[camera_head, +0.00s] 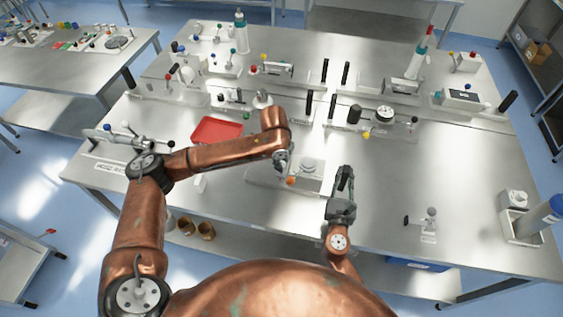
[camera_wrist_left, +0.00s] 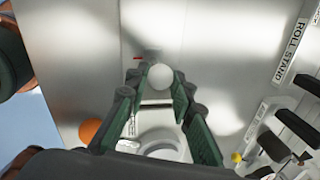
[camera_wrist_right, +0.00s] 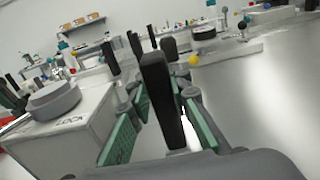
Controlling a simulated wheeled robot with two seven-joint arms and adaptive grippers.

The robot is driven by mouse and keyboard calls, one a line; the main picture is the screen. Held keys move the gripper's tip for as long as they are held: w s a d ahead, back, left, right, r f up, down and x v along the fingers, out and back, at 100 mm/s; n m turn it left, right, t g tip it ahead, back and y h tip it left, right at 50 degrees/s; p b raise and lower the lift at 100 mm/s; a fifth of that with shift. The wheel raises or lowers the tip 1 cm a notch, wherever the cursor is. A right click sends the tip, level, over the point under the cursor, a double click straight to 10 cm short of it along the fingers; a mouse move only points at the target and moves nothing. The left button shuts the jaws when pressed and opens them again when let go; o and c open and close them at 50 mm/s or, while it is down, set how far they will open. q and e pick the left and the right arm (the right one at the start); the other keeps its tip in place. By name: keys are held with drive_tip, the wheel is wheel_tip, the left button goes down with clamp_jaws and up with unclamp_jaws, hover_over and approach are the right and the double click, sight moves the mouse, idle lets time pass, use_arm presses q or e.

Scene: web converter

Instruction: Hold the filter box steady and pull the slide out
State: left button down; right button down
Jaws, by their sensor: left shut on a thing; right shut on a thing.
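The filter box (camera_head: 317,186) is a low white box with a round grey lid (camera_head: 309,165), on the near middle of the front table. In the right wrist view the box (camera_wrist_right: 65,140) is at left. My left gripper (camera_head: 281,164) is at its left side, shut on a white ball knob (camera_wrist_left: 160,77). An orange ball (camera_head: 291,181) is just below that gripper. My right gripper (camera_head: 345,172) is right of the box, shut on an upright black handle (camera_wrist_right: 160,105). Whether this handle joins the slide is hidden; the slide itself cannot be made out.
A red tray (camera_head: 216,131) lies to the left, behind my left forearm. A small stand with a grey knob (camera_head: 430,226) is to the right. Black posts and a round black-topped device (camera_head: 384,114) stand behind. The table right of my right gripper is mostly clear.

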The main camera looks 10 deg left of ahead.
use_arm(q)
drive_tip(key=a, duration=0.8)
drive_tip(key=shift+w+a, duration=0.1)
drive_tip(key=shift+a, duration=0.15)
use_arm(e)
drive_tip(key=shift+s+d+f, duration=0.1)
drive_tip(key=shift+f, duration=0.55)
use_arm(q)
drive_tip(key=shift+a, duration=0.35)
use_arm(e)
drive_tip(key=shift+d, duration=0.1)
use_arm(q)
drive_tip(key=c, duration=2.1)
unclamp_jaws()
drive_tip(key=o, duration=0.3)
drive_tip(key=shift+a, duration=0.1)
drive_tip(key=shift+o, duration=0.7)
wheel_tip(320, 180, up, 12)
drive_tip(key=s, duration=0.2)
drive_tip(key=shift+s, duration=0.25)
drive_tip(key=shift+a+r+p, duration=0.15)
drive_tip(key=shift+r+p, duration=0.25)
drive_tip(key=shift+p, duration=0.05)
use_arm(e)
drive_tip(key=shift+r, duration=0.35)
